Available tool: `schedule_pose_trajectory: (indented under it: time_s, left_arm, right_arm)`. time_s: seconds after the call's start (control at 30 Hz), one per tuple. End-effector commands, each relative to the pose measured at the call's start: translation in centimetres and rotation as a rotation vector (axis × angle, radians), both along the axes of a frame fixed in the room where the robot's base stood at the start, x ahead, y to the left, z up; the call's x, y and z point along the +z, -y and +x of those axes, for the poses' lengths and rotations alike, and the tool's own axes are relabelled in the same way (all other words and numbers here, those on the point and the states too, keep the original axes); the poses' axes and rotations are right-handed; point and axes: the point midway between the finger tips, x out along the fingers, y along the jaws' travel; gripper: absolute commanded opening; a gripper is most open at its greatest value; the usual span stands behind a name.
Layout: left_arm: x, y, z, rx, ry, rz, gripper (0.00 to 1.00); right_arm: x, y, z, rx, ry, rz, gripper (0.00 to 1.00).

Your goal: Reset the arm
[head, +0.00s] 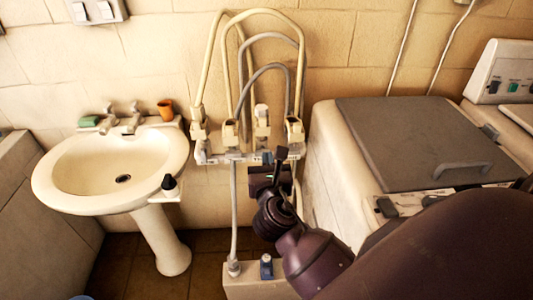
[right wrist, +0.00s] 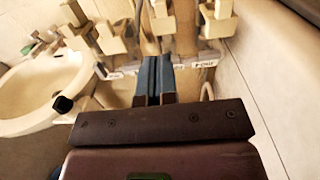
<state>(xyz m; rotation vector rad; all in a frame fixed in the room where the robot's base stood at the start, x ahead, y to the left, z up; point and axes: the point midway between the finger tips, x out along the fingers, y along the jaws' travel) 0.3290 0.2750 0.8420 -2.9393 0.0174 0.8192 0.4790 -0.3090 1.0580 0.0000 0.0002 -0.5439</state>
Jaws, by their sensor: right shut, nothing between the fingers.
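My right arm reaches in from the lower right of the head view. Its dark right gripper (head: 268,158) is in front of the pipe manifold (head: 215,155) on the wall, between the basin and the grey-lidded machine. In the right wrist view, the two blue-grey fingers (right wrist: 154,72) are together, with nothing between them. They point toward the manifold's valves and pipes; I cannot tell whether they touch anything. My left gripper is not in view.
A white pedestal washbasin (head: 62,190) stands at left, with a green soap-like item (head: 88,121) and an orange cup (head: 166,109) on its back ledge. The machine's grey lid (head: 425,135) is at right. A low pale box (head: 240,285) stands below the manifold.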

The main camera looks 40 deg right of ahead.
Motion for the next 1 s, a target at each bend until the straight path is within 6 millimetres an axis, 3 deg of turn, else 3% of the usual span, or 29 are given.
schedule_pose_trajectory:
  time_s: [0.67, 0.83, 1.0]
  left_arm:
    - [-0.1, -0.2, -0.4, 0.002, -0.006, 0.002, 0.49]
    - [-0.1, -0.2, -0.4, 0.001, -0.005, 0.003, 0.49]
    - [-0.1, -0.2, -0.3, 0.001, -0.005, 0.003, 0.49]
  right_arm:
    - [0.0, -0.1, -0.1, 0.000, 0.011, 0.018, 0.00]
    - [0.0, -0.4, 0.1, 0.019, 0.105, 0.173, 0.00]
    - [-0.7, -1.4, 0.7, 0.084, 0.245, 0.517, 0.00]
